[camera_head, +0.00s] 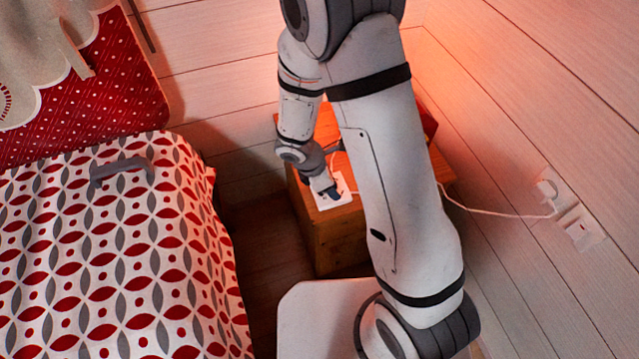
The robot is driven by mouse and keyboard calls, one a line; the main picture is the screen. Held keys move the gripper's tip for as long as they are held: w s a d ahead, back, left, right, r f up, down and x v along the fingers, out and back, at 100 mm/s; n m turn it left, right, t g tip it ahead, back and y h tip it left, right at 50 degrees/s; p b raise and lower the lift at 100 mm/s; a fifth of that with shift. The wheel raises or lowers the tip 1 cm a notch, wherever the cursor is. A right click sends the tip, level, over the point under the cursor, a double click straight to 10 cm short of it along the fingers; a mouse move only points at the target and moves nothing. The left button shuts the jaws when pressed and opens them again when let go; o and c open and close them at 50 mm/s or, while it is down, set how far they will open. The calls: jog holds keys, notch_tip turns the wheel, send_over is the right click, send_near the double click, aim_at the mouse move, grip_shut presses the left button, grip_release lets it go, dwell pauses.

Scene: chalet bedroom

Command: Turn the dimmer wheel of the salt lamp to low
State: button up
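My gripper (333,193) is small in the view, low over the top of the wooden nightstand (335,245). It is at a white, card-like piece (345,203) lying near the front edge, and I cannot tell whether it touches it. Whether the fingers are open or shut is too small to see. The salt lamp is hidden behind my arm; only its orange glow shows on the wall and nightstand. A white cord (490,212) runs from behind my arm to the right. The dimmer wheel cannot be made out.
A wall socket with a plug (548,190) and a white box (581,228) are on the right wall. A bed with a patterned cover (110,260) fills the left, with a grey handle-like object (121,170) on it. Dark floor (265,240) lies between bed and nightstand.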

jog(key=p+v, duration=0.2)
jog(key=v, duration=0.5)
jog(key=shift+r, duration=0.35)
jog(key=shift+a, duration=0.15)
